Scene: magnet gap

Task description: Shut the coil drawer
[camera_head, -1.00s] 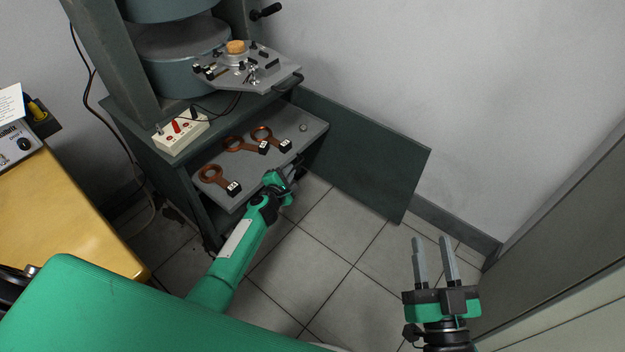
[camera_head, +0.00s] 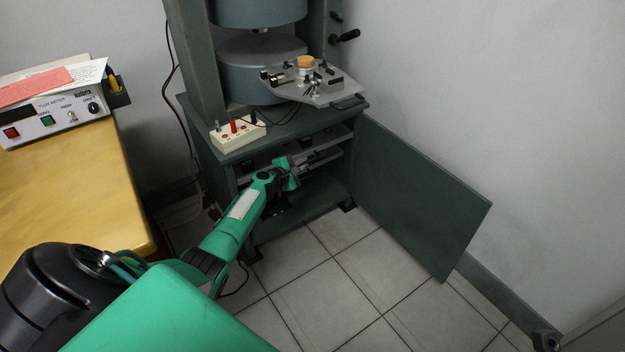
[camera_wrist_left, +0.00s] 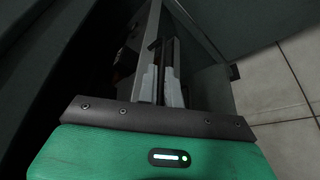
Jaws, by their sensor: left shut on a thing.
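The coil drawer (camera_head: 335,138) is a grey tray under the magnet's bench. It now sits mostly inside the dark green cabinet (camera_head: 300,225), with only a narrow front strip showing. The coils on it are mostly hidden in shadow under the bench top. My left gripper (camera_head: 322,158) is at the drawer's front and is shut on the drawer's handle. In the left wrist view its two pale fingers (camera_wrist_left: 162,80) close around a dark bar beside the grey drawer front. My right gripper does not show clearly.
The cabinet door (camera_head: 415,195) stands open to the right. A metal plate with small parts (camera_head: 315,88) juts out above the drawer. A white terminal box (camera_head: 238,134) sits on the bench. A yellow table (camera_head: 75,195) is at left. Tiled floor (camera_head: 345,275) in front is free.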

